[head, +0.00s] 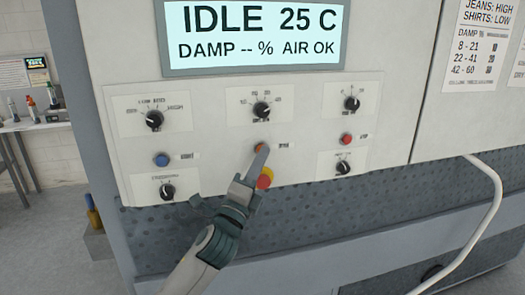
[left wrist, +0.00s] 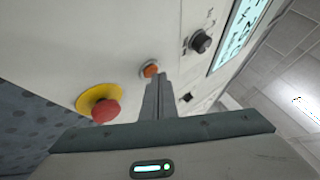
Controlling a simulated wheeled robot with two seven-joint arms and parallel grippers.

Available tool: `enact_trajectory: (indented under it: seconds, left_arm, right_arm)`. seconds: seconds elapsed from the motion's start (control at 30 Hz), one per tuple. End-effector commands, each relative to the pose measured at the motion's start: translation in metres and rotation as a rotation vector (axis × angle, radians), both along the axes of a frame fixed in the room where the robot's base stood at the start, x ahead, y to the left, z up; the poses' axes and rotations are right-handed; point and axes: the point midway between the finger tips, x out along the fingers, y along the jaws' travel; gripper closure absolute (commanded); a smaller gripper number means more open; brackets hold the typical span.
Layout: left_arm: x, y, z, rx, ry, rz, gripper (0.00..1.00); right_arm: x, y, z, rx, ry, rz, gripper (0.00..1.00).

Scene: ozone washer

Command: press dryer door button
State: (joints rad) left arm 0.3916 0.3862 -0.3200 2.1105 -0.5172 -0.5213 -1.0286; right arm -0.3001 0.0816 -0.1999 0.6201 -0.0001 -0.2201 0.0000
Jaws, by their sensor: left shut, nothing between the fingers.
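The dryer's control panel (head: 220,185) fills the middle of the head view. An orange button (head: 258,148) sits below the centre dial, with a small label to its right. My left gripper (head: 264,150) is shut and empty, its fingertips at this button and covering part of it. In the left wrist view the orange button (left wrist: 149,69) shows just beyond the tips of the shut fingers (left wrist: 158,78). I cannot tell whether the tips touch it. The door itself is not clearly identifiable. My right gripper is out of view.
A red emergency knob on a yellow base (head: 265,181) sits just below the fingers; it also shows in the left wrist view (left wrist: 105,110). A blue button (head: 161,159), a red button (head: 346,139) and several dials surround them. The display (head: 255,35) reads IDLE 25 C.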

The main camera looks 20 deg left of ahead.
Motion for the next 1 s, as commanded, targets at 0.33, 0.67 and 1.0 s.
enact_trajectory:
  seconds: [0.33, 0.67, 1.0]
  left_arm:
    - [-0.012, -0.008, 0.0, 0.0, 0.002, 0.001, 1.0]
    - [-0.014, -0.009, -0.001, 0.0, 0.001, 0.0, 1.0]
    - [-0.023, -0.016, 0.0, 0.0, 0.0, -0.001, 1.0]
  right_arm:
    - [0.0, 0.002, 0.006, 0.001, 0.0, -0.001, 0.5]
    - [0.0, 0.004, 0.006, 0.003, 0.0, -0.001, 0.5]
    - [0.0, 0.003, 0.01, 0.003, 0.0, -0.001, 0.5]
